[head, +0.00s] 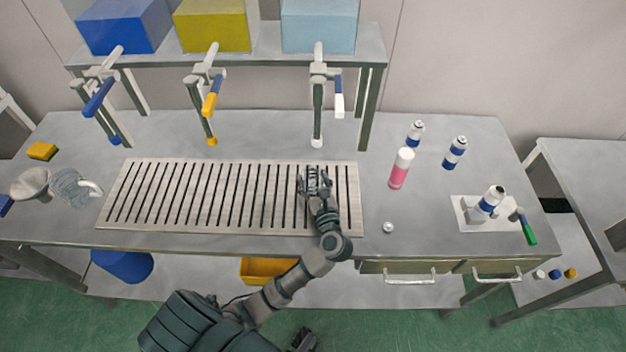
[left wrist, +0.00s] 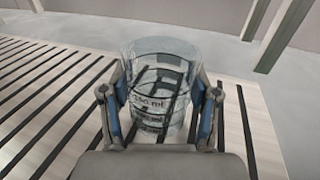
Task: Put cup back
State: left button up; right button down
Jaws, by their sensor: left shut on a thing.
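The cup (left wrist: 158,85) is clear, with dark markings and "250 ml" on its side. My left gripper (left wrist: 160,120) is shut on it, one finger on each side, and the cup looks upright. In the head view my left gripper (head: 315,188) is over the right part of the slatted rack (head: 112,216), where the cup is small and hard to make out. I cannot tell whether the cup's base touches the slats. A dark part at the bottom edge may be my right gripper (head: 303,340); its fingers are not clear.
A clear jug (head: 72,186) and a funnel (head: 30,183) are left of the rack. Three valves (head: 318,100) overhang the rack's back.

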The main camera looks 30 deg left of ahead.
pick_arm(q)
jog(key=o, duration=0.9)
jog(key=shift+d, duration=0.3)
jog(key=o, duration=0.4)
jog(key=shift+d, duration=0.25)
jog(key=shift+c, duration=0.2)
jog(key=shift+d+r, duration=0.1)
jog(key=shift+d, duration=0.2)
pick_arm(e)
jog(key=shift+d+f, duration=0.15)
jog(key=shift+d, duration=0.4)
